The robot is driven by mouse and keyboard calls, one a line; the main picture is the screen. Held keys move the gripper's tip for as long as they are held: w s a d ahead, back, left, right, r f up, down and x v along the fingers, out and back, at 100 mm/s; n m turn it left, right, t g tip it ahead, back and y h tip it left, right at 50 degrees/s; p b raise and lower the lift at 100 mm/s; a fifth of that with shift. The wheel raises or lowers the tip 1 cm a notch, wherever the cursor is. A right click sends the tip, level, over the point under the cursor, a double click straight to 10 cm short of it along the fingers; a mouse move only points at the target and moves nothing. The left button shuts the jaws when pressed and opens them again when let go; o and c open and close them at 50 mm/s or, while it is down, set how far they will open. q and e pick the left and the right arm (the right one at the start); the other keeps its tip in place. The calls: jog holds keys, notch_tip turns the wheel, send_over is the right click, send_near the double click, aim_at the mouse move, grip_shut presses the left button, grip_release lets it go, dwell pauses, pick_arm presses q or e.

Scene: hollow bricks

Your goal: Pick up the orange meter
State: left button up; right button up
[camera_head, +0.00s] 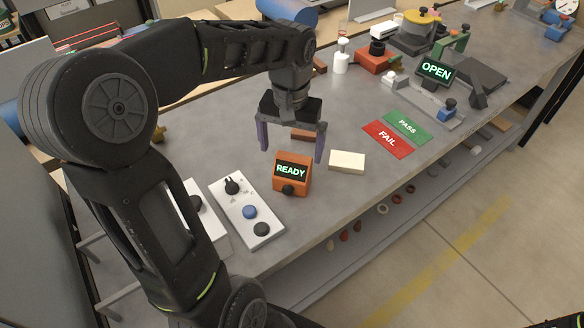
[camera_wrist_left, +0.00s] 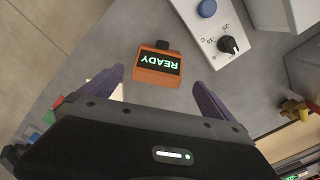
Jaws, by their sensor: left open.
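The orange meter (camera_head: 291,174) stands on the grey bench top near its front edge, its dark display reading READY and a black knob below it. My left gripper (camera_head: 291,150) is open, fingers pointing down, above and slightly behind the meter in the head view. Nothing is between the fingers. In the left wrist view the meter (camera_wrist_left: 158,66) lies beyond the fingertips, roughly midway between the two purple fingers (camera_wrist_left: 160,80), with a gap. The right gripper is not in view.
A white control box (camera_head: 246,212) with knobs stands left of the meter. A cream block (camera_head: 346,162) lies to its right, and a reddish brown block (camera_head: 303,135) behind it. Red FAIL (camera_head: 387,139) and green PASS (camera_head: 407,126) mats lie further right. The bench's front edge is close.

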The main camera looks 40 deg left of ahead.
aim_at(292, 161)
pick_arm(q)
jog(key=shift+f, duration=0.1)
jog(key=shift+f, duration=1.25)
jog(key=f+p, duration=0.1)
jog(key=f, duration=0.4)
jog(key=shift+d+f, duration=0.1)
jog(key=shift+d, duration=0.1)
jog(key=shift+c, duration=0.2)
jog(key=c, duration=1.6)
jog(key=shift+r, duration=0.2)
notch_tip(292, 161, up, 10)
jog(key=shift+f+b, duration=0.1)
jog(key=shift+b, duration=0.2)
